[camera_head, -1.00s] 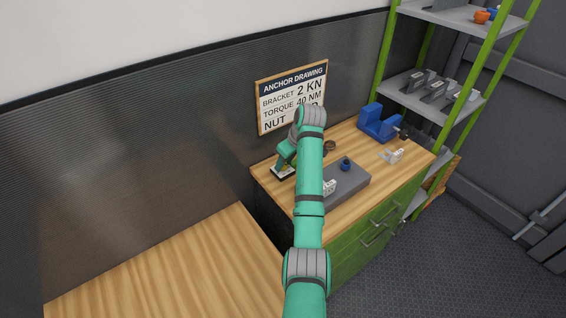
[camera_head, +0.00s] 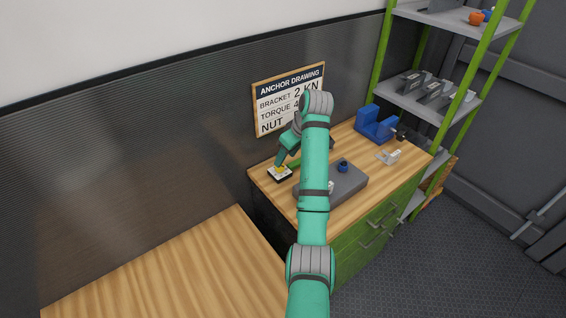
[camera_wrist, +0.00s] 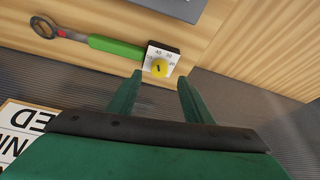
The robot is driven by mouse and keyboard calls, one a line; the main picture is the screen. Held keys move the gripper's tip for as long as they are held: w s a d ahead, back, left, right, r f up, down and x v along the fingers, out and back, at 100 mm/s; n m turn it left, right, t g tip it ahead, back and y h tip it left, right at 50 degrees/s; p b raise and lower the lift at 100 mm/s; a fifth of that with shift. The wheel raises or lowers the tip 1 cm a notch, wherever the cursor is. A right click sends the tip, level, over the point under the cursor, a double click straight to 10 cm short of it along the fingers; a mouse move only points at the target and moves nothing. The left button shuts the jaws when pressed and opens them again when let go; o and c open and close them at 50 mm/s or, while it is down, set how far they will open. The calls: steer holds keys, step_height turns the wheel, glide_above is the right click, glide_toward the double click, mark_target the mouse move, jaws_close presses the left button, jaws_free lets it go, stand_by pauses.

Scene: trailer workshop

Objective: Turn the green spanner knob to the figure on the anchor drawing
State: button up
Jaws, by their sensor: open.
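The spanner's green handle (camera_wrist: 117,47) lies on the wooden top in the wrist view, its ring head (camera_wrist: 44,27) at upper left. At its other end is a white dial plate (camera_wrist: 151,68) with small figures, 40, 30 and 20 among them. A yellow knob (camera_wrist: 159,69) with a dark mark sits on the plate. My gripper (camera_wrist: 160,77) is open and empty, with its fingertips either side of the knob in the picture; contact is not visible. In the head view the anchor drawing (camera_head: 277,93) is partly hidden by my arm; its torque line shows only a 4.
A grey block (camera_head: 347,186) with a blue knob (camera_head: 343,166) lies on the bench right of my arm. A blue holder (camera_head: 375,125) and a small pale part (camera_head: 388,157) stand further right. Green shelving (camera_head: 430,99) rises behind. The left wooden top (camera_head: 170,270) is clear.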

steer(key=shift+v, duration=2.25)
